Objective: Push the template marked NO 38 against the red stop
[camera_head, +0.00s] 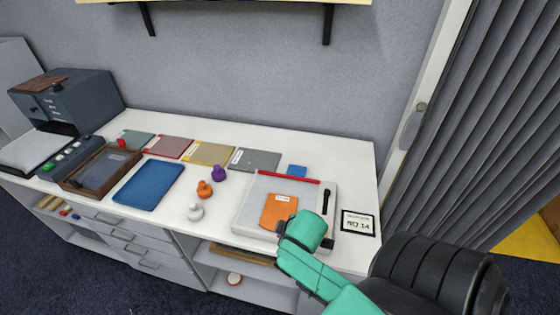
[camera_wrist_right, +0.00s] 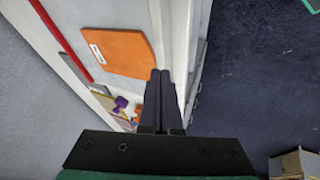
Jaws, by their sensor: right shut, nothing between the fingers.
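An orange template (camera_head: 279,211) lies flat on a pale board (camera_head: 248,213) on the table. Its small white label is too small to read. The template also shows in the right wrist view (camera_wrist_right: 117,54). The red stop (camera_head: 288,177) is a straight bar along the board's far edge, apart from the template, with bare board between; it also shows in the wrist view (camera_wrist_right: 62,42). My right gripper (camera_wrist_right: 160,76) is shut and empty, beside the template's near edge. In the head view my green wrist partly hides this spot. My left gripper is not in view.
A framed card (camera_head: 358,223) right of the board appears to read NO 14. A black-handled tool (camera_head: 325,201) lies at the board's right side. A blue block (camera_head: 297,171) sits behind the stop. Several knobbed pieces (camera_head: 204,189) and a blue tray (camera_head: 148,186) stand left.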

